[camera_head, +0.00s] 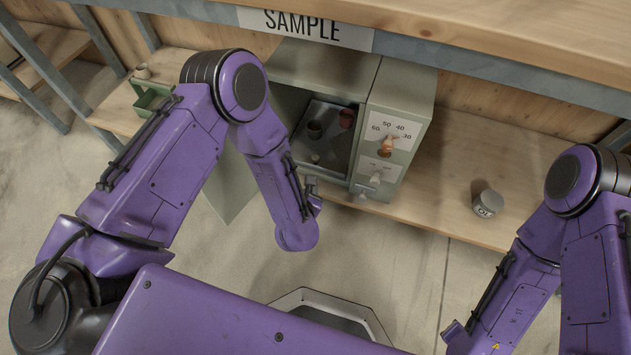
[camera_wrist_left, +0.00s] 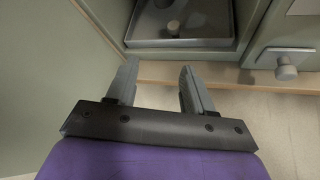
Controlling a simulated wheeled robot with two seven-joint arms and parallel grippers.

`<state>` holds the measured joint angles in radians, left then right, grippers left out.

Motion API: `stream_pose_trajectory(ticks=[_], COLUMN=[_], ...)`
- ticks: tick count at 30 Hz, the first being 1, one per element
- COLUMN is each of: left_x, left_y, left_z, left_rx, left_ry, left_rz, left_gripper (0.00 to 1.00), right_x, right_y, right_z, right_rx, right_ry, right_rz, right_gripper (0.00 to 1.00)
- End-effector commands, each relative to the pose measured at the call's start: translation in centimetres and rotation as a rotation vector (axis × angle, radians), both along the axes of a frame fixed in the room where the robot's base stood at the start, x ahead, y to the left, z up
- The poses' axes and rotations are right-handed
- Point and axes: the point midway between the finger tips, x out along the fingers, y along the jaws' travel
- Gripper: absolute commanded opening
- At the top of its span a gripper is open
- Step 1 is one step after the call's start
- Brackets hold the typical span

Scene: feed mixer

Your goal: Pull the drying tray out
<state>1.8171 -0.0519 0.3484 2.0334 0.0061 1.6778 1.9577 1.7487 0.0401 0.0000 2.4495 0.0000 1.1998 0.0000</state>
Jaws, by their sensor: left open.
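The drying tray (camera_head: 335,150) is a shallow grey tray inside the open drying oven (camera_head: 312,62). It holds a dark cup (camera_head: 315,129), a reddish cup (camera_head: 346,118) and a small knob-like piece. In the left wrist view the tray's front rim (camera_wrist_left: 180,44) lies just beyond my fingertips. My left gripper (camera_wrist_left: 158,74) is open and empty, its two fingers pointing at the tray front, apart from it. In the head view this gripper (camera_head: 313,188) is mostly hidden by my wrist. My right arm shows at the right, but its fingers are out of frame.
A control panel with a temperature dial (camera_head: 386,146) and a lower knob (camera_head: 375,180) is right of the opening. A small grey tin (camera_head: 486,203) stands on the wooden bench (camera_head: 450,165), otherwise clear there.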

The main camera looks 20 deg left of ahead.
Motion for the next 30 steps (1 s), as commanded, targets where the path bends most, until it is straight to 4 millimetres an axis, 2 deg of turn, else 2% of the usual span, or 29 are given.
stream_pose_trajectory(ticks=[1,3,7,11,18,21,25,30], left_x=[1.2,2.3,3.3,5.1,9.9,11.2,12.2,12.4], left_y=[-0.9,-1.7,-2.3,-1.8,-0.5,-0.1,0.2,0.2], left_z=[-2.1,-2.0,-1.6,-2.2,-4.5,-5.0,-5.3,-5.2], left_rx=[-0.116,-0.257,-0.373,-0.381,-0.377,-0.378,-0.378,-0.376], left_ry=[-0.073,-0.152,-0.216,-0.220,-0.217,-0.215,-0.215,-0.212], left_rz=[0.068,0.148,0.209,0.214,0.210,0.210,0.209,0.208], left_gripper=[0.52,0.52,0.52,0.52,0.52,0.52,0.52,0.52], right_x=[0.0,0.0,0.0,0.0,0.0,0.0,-0.1,-0.1], right_y=[0.0,0.0,0.0,0.0,0.0,0.0,0.1,0.1], right_z=[-3.0,-3.9,-4.3,-4.7,-6.5,-6.9,-7.1,-7.0], right_rx=[0.000,-0.001,-0.001,0.000,0.001,0.002,0.002,0.002], right_ry=[0.000,-0.001,-0.001,-0.001,-0.001,0.000,0.000,0.001], right_rz=[0.000,0.000,0.000,0.000,-0.001,-0.001,-0.001,-0.002], right_gripper=[0.43,0.43,0.43,0.43,0.43,0.43,0.43,0.43])
